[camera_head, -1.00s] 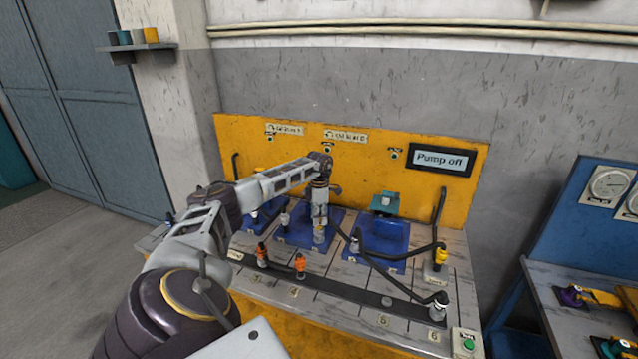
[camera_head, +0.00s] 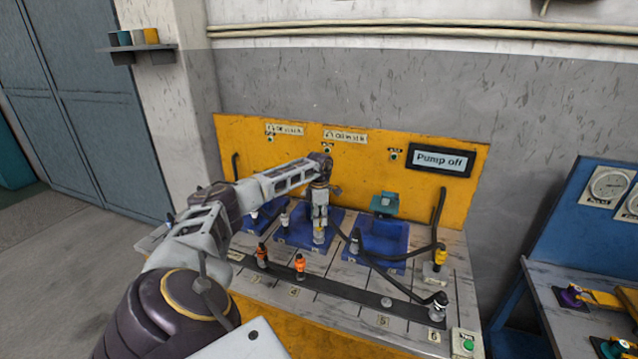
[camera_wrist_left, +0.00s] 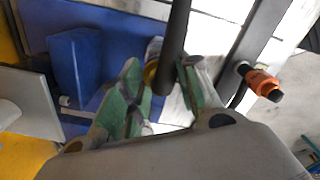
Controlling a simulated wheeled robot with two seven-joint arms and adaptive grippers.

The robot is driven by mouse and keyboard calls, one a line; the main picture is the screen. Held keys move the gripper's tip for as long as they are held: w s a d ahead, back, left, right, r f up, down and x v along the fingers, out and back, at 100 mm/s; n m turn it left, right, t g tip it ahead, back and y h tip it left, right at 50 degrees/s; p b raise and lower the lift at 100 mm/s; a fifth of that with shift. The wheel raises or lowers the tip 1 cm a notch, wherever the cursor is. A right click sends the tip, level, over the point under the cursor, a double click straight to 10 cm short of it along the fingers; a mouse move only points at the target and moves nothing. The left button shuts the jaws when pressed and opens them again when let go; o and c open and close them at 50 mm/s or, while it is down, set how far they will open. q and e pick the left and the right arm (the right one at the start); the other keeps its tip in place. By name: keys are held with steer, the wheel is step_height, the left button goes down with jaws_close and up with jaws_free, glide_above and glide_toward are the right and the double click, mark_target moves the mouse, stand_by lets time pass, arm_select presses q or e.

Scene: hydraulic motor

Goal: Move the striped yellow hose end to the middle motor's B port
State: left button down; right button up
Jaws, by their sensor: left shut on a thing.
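My left gripper (camera_head: 319,224) points straight down at the front right of the middle motor's blue tray (camera_head: 293,240). It is shut on the striped yellow hose end (camera_head: 319,236), low at the tray's front edge. In the left wrist view, the green-padded fingers (camera_wrist_left: 163,95) stand either side of the black hose (camera_wrist_left: 175,45), and a bit of yellow (camera_wrist_left: 152,70) shows between them. The fingers hide most of the hose end and the port under it, so I cannot tell whether it is seated. My right gripper is not in view.
The right blue tray (camera_head: 388,262) has a dark-topped fitting (camera_head: 354,243) at its left side. Two orange hose ends (camera_head: 262,256) (camera_head: 300,266) stand on the front rail. A yellow fitting (camera_head: 440,259) and a grey one (camera_head: 438,306) stand at right. The display (camera_head: 440,160) reads "Pump off".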

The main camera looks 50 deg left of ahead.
arm_select(q)
steer(key=shift+f+b, duration=0.35)
steer(key=shift+f, duration=0.4)
steer(key=c, duration=1.2)
jaws_free()
steer(key=shift+w+a, duration=0.1)
steer(key=shift+o, duration=1.2)
steer(key=shift+r, duration=0.15)
steer(key=shift+r+p, duration=2.15)
steer(key=shift+r, duration=0.75)
step_height(320, 180, up, 12)
